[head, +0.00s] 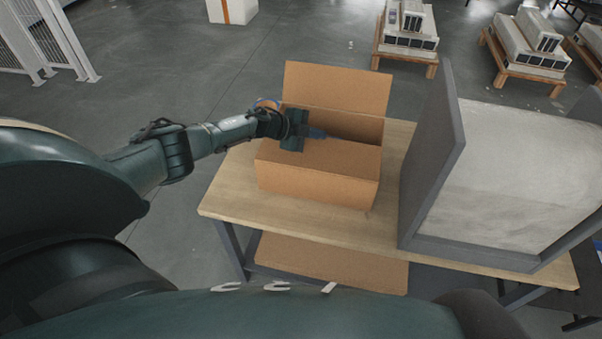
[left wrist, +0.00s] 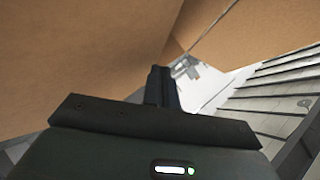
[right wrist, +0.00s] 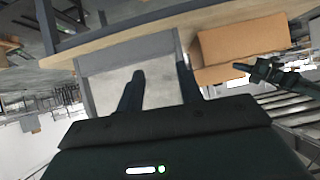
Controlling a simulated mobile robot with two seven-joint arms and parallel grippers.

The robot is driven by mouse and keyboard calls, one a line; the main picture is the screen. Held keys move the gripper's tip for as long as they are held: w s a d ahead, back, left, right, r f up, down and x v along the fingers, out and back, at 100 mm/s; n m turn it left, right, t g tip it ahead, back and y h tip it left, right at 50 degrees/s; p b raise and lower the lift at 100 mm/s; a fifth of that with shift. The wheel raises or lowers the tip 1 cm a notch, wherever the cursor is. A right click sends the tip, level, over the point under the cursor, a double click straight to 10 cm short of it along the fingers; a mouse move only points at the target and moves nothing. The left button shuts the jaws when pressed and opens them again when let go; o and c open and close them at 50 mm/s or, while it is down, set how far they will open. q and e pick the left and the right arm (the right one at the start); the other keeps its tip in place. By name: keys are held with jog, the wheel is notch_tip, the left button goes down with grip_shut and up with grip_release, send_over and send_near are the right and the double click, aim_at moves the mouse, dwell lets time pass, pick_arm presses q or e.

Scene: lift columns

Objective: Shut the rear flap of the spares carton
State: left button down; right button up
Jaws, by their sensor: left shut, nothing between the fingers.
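The brown spares carton (head: 315,186) stands on the wooden table. Its rear flap (head: 337,86) stands up along the far edge. The front half of the top is covered by a front flap (head: 345,157) lying about flat; behind it the opening shows a shaded inside. My left gripper (head: 318,133) is shut and empty, above the carton's left part, in front of the rear flap. In the left wrist view its fingers (left wrist: 160,86) are together, close to brown cardboard (left wrist: 85,50); contact cannot be told. My right gripper (right wrist: 160,85) is open and empty, with the carton (right wrist: 243,42) beyond it.
The table (head: 230,190) has a grey-framed bin (head: 432,150) with a pale inside right of the carton. A cardboard sheet or box (head: 330,262) lies below the tabletop. Pallets with white units (head: 405,52) stand on the floor behind. A white fence (head: 45,45) is at far left.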

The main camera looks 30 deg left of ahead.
pick_arm(q)
jog(key=shift+r, duration=0.1)
pick_arm(e)
jog(key=shift+r, duration=0.15)
pick_arm(q)
jog(key=shift+r+p, duration=0.75)
jog(key=shift+p, duration=0.05)
pick_arm(e)
jog(key=shift+r, duration=0.75)
